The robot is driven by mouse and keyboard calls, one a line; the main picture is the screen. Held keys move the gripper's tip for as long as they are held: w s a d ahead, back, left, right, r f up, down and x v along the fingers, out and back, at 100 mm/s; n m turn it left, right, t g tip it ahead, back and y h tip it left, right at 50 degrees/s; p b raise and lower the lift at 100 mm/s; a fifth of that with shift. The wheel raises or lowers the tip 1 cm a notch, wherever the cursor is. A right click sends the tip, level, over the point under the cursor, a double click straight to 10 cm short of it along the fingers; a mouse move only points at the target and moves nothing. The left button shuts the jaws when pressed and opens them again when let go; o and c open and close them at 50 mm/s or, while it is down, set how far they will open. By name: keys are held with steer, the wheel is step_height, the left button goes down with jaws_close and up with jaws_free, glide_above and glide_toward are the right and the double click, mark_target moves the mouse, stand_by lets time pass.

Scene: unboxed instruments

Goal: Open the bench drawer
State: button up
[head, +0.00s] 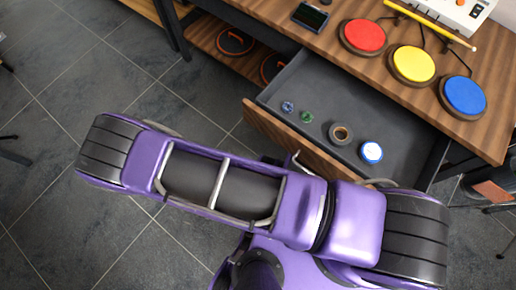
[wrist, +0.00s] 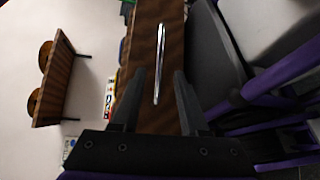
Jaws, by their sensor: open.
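The bench drawer (head: 345,100) stands pulled out from under the bench in the head view, with its dark grey inside showing. Its wooden front (head: 265,125) is partly hidden behind my purple arm. In the wrist view the wooden front (wrist: 172,30) runs up the middle, with the bar handle (wrist: 161,50) on it. My gripper (wrist: 160,75) is open, one finger on each side of the handle in that view. I cannot tell whether the fingers touch it. In the head view my arm hides the gripper.
A tape roll (head: 341,133), a blue-and-white roll (head: 371,152) and two small items lie in the drawer. The bench top (head: 335,50) holds red (head: 363,36), yellow (head: 412,65) and blue (head: 465,96) round buttons. The tiled floor (head: 60,110) at left is mostly clear.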

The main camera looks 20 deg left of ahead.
steer(key=v, duration=0.6)
steer(key=shift+a, duration=0.25)
steer(key=shift+s+a+r, duration=0.1)
steer(key=shift+s, duration=0.1)
